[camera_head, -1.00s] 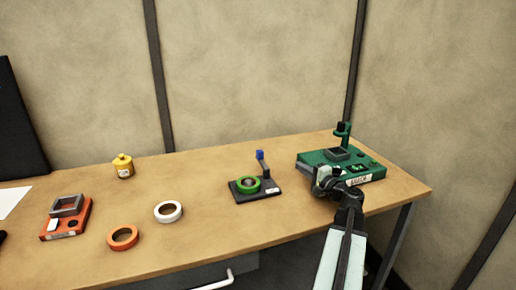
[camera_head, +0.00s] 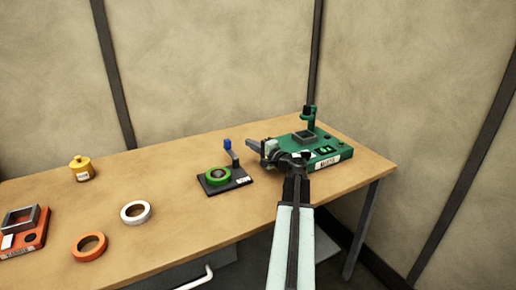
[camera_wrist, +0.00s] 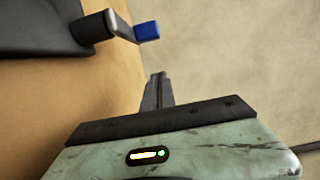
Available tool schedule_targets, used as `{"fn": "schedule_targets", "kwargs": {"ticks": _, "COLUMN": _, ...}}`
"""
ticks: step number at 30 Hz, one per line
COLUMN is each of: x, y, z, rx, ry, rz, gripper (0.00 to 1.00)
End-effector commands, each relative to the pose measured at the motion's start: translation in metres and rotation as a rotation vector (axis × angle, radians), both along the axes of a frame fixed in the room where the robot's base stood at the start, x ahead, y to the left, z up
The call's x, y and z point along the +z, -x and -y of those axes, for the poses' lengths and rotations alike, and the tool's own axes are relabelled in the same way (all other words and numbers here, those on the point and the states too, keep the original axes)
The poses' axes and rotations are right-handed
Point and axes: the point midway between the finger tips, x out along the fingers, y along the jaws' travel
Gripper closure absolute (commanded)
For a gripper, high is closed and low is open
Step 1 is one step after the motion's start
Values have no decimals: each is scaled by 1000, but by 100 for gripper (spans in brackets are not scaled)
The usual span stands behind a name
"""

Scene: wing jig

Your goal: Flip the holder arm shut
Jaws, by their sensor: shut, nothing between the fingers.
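The holder is a black base (camera_head: 240,182) with a green ring (camera_head: 217,175) lying on it. Its holder arm (camera_head: 235,158) stands up from the base's back right, tipped with a blue end (camera_head: 228,145). In the wrist view the arm (camera_wrist: 122,25) juts from a dark post (camera_wrist: 92,29) to the blue end (camera_wrist: 147,31). My gripper (camera_head: 250,145) is shut and empty, pointing left, just right of the blue end. In the wrist view its fingertips (camera_wrist: 158,77) are a little below the blue end in the picture, apart from it.
A green fixture (camera_head: 325,161) with an upright post stands right of the holder, partly behind my arm. A white ring (camera_head: 136,212), an orange ring (camera_head: 89,247), a yellow jar (camera_head: 81,168) and an orange fixture (camera_head: 35,237) lie to the left. The table's back middle is clear.

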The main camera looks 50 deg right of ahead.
Motion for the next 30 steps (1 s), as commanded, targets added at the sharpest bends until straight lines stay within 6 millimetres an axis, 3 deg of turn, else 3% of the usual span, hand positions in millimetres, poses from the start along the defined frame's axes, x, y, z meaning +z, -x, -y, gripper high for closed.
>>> {"fn": "schedule_targets", "kwargs": {"ticks": 3, "x": 0, "y": -28, "z": 6, "rx": 2, "ry": 0, "rz": 0, "gripper": 100}}
{"fn": "schedule_targets", "kwargs": {"ticks": 5, "x": 0, "y": -36, "z": 2, "rx": 1, "ry": 0, "rz": 0, "gripper": 100}}
{"fn": "schedule_targets", "kwargs": {"ticks": 7, "x": 0, "y": -38, "z": -14, "rx": 1, "ry": 0, "rz": 0, "gripper": 100}}
{"fn": "schedule_targets", "kwargs": {"ticks": 12, "x": 0, "y": -45, "z": -30, "rx": 0, "ry": 0, "rz": 0, "gripper": 100}}
{"fn": "schedule_targets", "kwargs": {"ticks": 24, "x": 0, "y": -46, "z": -25, "rx": -3, "ry": 0, "rz": 0, "gripper": 100}}
{"fn": "schedule_targets", "kwargs": {"ticks": 30, "x": 0, "y": -53, "z": -38, "rx": 30, "ry": 0, "rz": 0, "gripper": 100}}
